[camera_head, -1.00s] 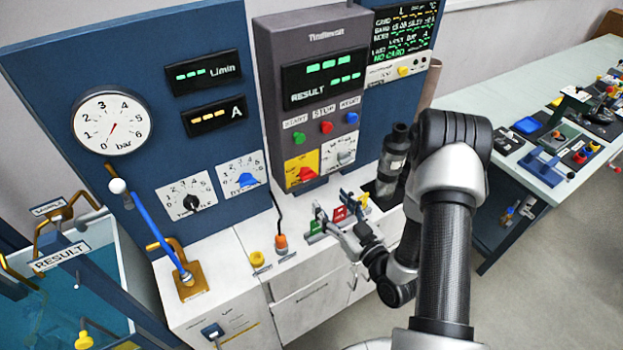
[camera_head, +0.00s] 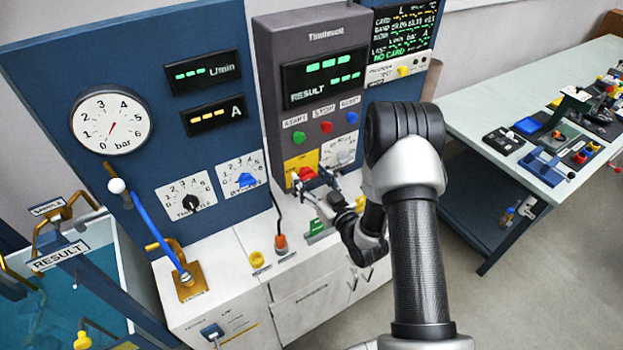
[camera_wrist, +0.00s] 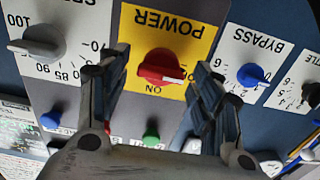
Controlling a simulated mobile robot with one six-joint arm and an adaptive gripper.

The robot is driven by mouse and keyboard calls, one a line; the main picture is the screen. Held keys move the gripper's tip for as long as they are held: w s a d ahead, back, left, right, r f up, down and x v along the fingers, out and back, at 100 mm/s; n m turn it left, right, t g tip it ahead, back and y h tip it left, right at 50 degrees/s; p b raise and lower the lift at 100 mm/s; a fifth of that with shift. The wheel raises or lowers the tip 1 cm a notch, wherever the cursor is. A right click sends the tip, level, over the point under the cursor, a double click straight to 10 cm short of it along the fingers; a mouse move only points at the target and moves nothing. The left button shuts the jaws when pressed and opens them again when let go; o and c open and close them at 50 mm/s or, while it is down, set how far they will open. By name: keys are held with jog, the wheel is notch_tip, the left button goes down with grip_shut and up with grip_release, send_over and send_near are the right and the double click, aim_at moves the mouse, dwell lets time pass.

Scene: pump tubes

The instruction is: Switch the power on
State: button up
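The red power knob (camera_wrist: 160,68) sits on a yellow plate (camera_wrist: 200,42) marked POWER, upside down in the wrist view. The word ON shows just below the knob, and its white mark lies toward the right. In the head view the yellow plate (camera_head: 294,163) is low on the grey console, with the red knob (camera_head: 306,172) partly behind my gripper. My gripper (camera_head: 306,187) is at the console front. In the wrist view my gripper (camera_wrist: 161,62) is open, with one finger on each side of the knob. I cannot tell whether either finger touches it.
The speed dial (camera_wrist: 40,42) and blue bypass knob (camera_wrist: 251,75) flank the power plate. A green button (camera_wrist: 151,135) and blue button (camera_wrist: 51,121) are close by. A blue-handled lever (camera_head: 160,240) stands left. A side table (camera_head: 480,110) with parts is at right.

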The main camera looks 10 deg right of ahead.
jog(key=c, duration=1)
jog(key=m+b, duration=0.2)
jog(key=m, duration=0.2)
jog(key=shift+d+f+m, duration=0.1)
jog(key=shift+m, duration=0.3)
jog(key=m+b, duration=0.1)
jog(key=m, duration=0.3)
jog(key=shift+b, duration=0.35)
jog(key=m, duration=0.5)
jog(key=shift+d+b, duration=0.1)
jog(key=shift+b, duration=0.3)
jog(key=shift+f+m, duration=0.1)
jog(key=shift+m, duration=2)
